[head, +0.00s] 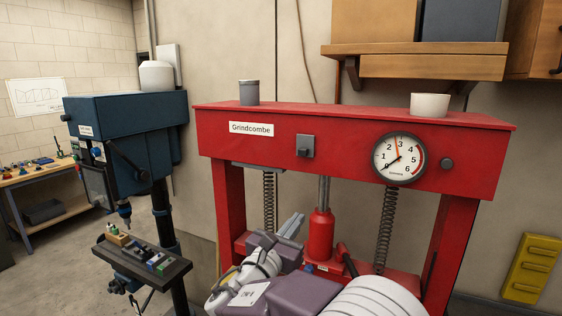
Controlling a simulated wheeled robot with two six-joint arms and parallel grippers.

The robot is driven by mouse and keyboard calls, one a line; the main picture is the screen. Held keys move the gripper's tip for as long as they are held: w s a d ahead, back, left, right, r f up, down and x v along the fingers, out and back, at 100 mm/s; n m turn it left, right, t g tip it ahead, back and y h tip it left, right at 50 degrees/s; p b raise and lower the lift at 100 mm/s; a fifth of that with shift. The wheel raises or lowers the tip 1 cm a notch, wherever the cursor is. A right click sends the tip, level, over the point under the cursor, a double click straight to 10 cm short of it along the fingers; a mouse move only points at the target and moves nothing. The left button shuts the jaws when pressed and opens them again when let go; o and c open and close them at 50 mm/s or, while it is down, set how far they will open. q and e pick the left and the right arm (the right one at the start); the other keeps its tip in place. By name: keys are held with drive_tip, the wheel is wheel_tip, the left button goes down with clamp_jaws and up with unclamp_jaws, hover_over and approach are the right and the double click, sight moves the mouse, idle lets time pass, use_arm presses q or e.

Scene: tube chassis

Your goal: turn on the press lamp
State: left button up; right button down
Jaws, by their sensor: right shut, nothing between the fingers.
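A red press (340,122) labelled "Grindcombe" stands in front of me. On its top beam is a grey plate with a small dark switch (305,147); its exact position is too small to tell. A small dark round fitting (447,164) sits right of the gauge and shows no glow. I cannot tell whether it is the lamp. My right gripper (291,226) is shut and empty, below the switch and apart from it, in front of the press opening. My left gripper is not in view.
A round gauge (399,158) is on the beam. A grey cup (249,92) and a white pot (430,104) stand on top. Springs and a red jack (320,235) are inside the frame. A blue drill press (125,125) stands left; a wooden shelf (430,66) hangs above.

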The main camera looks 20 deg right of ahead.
sight(302, 151)
wheel_tip(302, 151, up, 4)
drive_tip(key=w+a+n+t, duration=0.1)
drive_tip(key=w+a+t, duration=0.1)
drive_tip(key=shift+h, duration=0.4)
drive_tip(key=p+x, duration=0.1)
drive_tip(key=x, duration=0.2)
drive_tip(key=p+x, duration=0.2)
drive_tip(key=x, duration=0.1)
drive_tip(key=p+x, duration=0.2)
drive_tip(key=x, duration=0.1)
drive_tip(key=shift+s+r, duration=0.2)
drive_tip(key=shift+r, duration=0.2)
drive_tip(key=r+p, duration=0.3)
drive_tip(key=shift+w+d+r, duration=0.1)
drive_tip(key=shift+w+d, duration=0.2)
drive_tip(key=shift+s+a+r, duration=0.15)
drive_tip(key=shift+a+r, duration=0.05)
drive_tip(key=shift+r, duration=0.1)
drive_tip(key=shift+d, duration=0.15)
drive_tip(key=shift+r+p, duration=0.4)
drive_tip(key=shift+r, duration=1.15)
